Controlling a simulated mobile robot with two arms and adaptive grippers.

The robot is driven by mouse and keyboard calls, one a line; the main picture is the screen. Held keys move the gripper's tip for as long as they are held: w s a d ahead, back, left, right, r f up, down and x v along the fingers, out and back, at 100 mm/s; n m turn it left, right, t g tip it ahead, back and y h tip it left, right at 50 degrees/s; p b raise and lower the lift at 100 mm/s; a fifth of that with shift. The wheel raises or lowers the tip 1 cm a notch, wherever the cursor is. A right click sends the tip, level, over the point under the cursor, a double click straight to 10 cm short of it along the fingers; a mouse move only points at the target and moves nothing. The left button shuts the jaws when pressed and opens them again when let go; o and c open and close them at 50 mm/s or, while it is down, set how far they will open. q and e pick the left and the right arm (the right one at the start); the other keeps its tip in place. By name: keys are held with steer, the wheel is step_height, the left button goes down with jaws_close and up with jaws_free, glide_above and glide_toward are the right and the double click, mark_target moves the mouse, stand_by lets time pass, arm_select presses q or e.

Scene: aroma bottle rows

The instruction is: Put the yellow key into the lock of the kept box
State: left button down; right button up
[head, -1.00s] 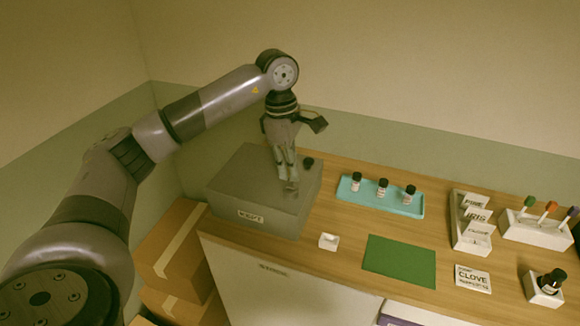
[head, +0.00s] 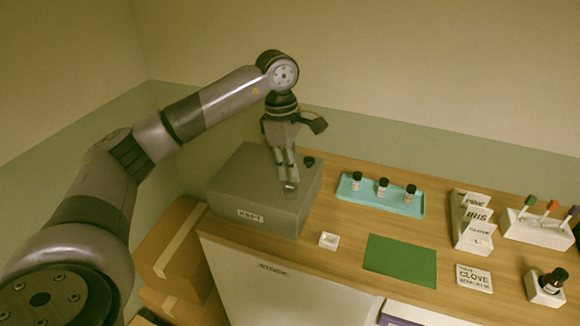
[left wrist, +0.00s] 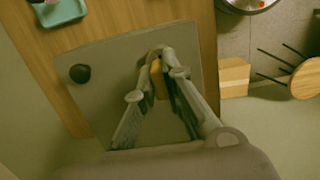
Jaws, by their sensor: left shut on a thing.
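The grey kept box (head: 228,192) stands at the left end of the wooden counter, with a "KEPT" label (head: 250,217) on its front. My left gripper (head: 289,187) points down over the right part of the box top. In the left wrist view, my left gripper (left wrist: 160,56) is shut on the yellow key (left wrist: 158,82), seen between its fingers over the box top (left wrist: 115,65). The key's tip and the lock are hidden by the fingers, so I cannot tell whether the key is in it. My right gripper is not in view.
A black knob (head: 309,161) stands on the box near the gripper. A small white holder (head: 329,241) and a green mat (head: 400,260) lie to the right. A teal tray (head: 350,196) holds 3 bottles. Card and tester racks stand farther right. Cardboard boxes (head: 170,250) sit left of the counter.

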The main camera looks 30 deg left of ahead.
arm_select(q)
steer(key=shift+f+b, duration=0.85)
steer(key=shift+f, duration=0.4)
steer(key=c, duration=1.6)
jaws_free()
steer(key=shift+r, duration=0.1)
steer(key=r, duration=0.4)
steer(key=a+r, duration=0.1)
steer(key=r, duration=0.7)
steer(key=shift+s+a, duration=0.1)
steer(key=shift+a, duration=0.15)
steer(key=shift+s+f, duration=0.1)
steer(key=shift+f, duration=0.05)
